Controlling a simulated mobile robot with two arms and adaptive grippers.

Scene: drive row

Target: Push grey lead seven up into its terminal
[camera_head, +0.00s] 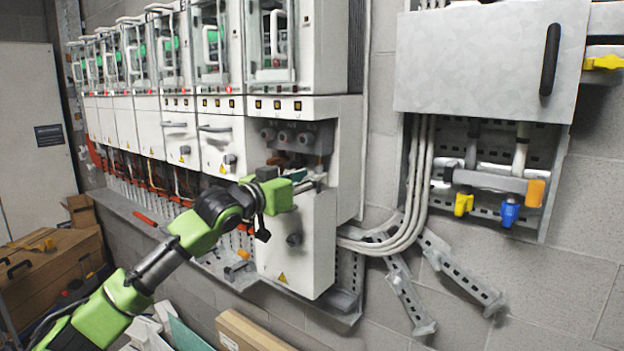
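My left arm reaches in from the lower left. My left gripper (314,181) is at the opening of the nearest cabinet unit, just above its hinged-down white door (300,240). Its fingers are small and partly hidden by the green wrist, so I cannot tell whether they are open or shut. A row of round grey terminals (286,137) sits in that opening, above the gripper. I cannot make out grey lead seven; the space below the terminals is largely hidden by my gripper. My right gripper is not in view.
A row of white cabinet units (220,145) runs away to the left, with dark gaps and leads below. A metal box (485,60) with a black handle hangs on the right wall. Pale cables (415,190) run down beside it. A wooden crate (50,265) stands at left.

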